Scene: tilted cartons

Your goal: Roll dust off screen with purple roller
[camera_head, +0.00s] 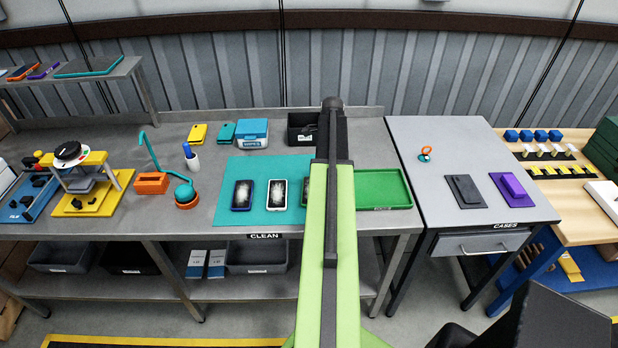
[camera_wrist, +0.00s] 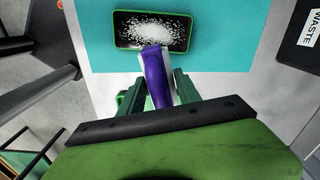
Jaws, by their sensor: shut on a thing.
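The purple roller (camera_wrist: 157,82) is held between the fingers of my gripper (camera_wrist: 158,90) in the wrist view. Its far end overlaps the near edge of a green-cased phone (camera_wrist: 123,40); I cannot tell whether it touches. White dust (camera_wrist: 152,30) covers the middle of that phone's dark screen. In the head view, a blue-cased phone (camera_head: 242,195) and a white-cased phone (camera_head: 277,194) lie on the teal mat (camera_head: 228,218), both with speckled screens. A third phone (camera_head: 305,192) is mostly hidden behind my arm, which also hides my gripper and the roller.
A green tray (camera_head: 407,190) lies right of my arm. A blue-and-white wipes box (camera_head: 252,133) and dark bin (camera_head: 301,129) stand behind the mat. A black WASTE bin (camera_wrist: 303,40) shows in the wrist view.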

